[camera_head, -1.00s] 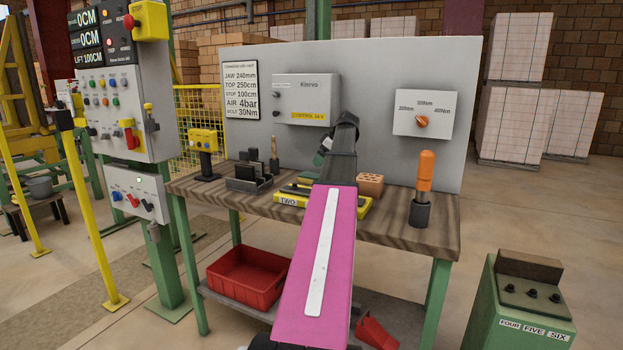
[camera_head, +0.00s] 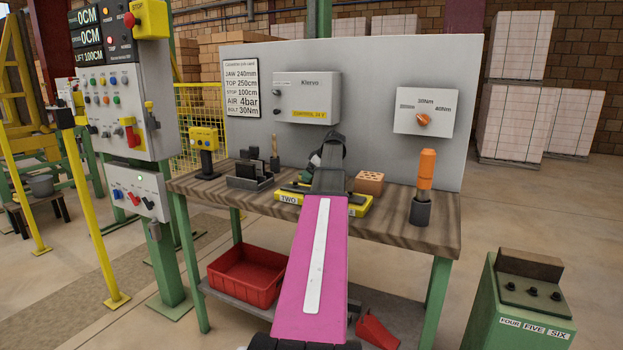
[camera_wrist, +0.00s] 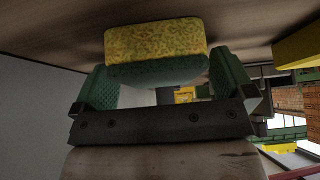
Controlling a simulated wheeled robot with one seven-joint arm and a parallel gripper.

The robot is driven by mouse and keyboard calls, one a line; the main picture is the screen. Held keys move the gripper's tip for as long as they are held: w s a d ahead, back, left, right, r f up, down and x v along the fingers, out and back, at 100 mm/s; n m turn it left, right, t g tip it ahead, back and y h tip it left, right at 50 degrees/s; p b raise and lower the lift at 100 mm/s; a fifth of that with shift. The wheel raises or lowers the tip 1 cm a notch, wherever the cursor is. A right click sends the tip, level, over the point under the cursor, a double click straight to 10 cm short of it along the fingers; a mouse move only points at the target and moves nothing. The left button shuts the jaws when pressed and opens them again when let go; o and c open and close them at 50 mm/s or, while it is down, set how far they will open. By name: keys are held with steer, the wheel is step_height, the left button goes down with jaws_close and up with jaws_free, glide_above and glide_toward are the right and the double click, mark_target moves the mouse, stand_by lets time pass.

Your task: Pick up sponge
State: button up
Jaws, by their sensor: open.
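The sponge (camera_wrist: 155,48) is yellow and speckled on one face, with a dark green layer along its side. In the wrist view it lies at the top middle, ahead of and between the two green-padded fingers of my gripper (camera_wrist: 163,72). The fingers are spread, and gaps are hard to judge at the edges; I cannot tell whether either touches the sponge. In the head view my gripper (camera_head: 312,165) is mostly hidden behind my arm over the workbench (camera_head: 385,222), and I cannot make out the sponge there.
A yellow-edged block labelled TWO (camera_head: 288,198) lies by my arm. A brick (camera_head: 369,182) and an orange-handled tool in a dark holder (camera_head: 424,190) stand to the right. A dark slotted rack (camera_head: 249,178) is to the left. A grey panel (camera_head: 375,80) closes the bench's back.

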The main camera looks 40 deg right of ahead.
steer(key=c, duration=1)
steer(key=shift+s+r, duration=0.1)
steer(key=s+d+r, duration=0.2)
steer(key=s, duration=0.2)
steer(key=s+d+r, duration=0.2)
steer(key=s+r, duration=0.1)
steer(key=s, duration=0.1)
steer(key=s+d+r, duration=0.2)
steer(key=s, duration=0.2)
steer(key=shift+s+d+r, duration=0.15)
steer(key=shift+d+r, duration=0.1)
steer(key=shift+r, duration=0.15)
steer(key=shift+o, duration=0.8)
steer(key=shift+c, duration=0.6)
steer(key=shift+a, duration=0.1)
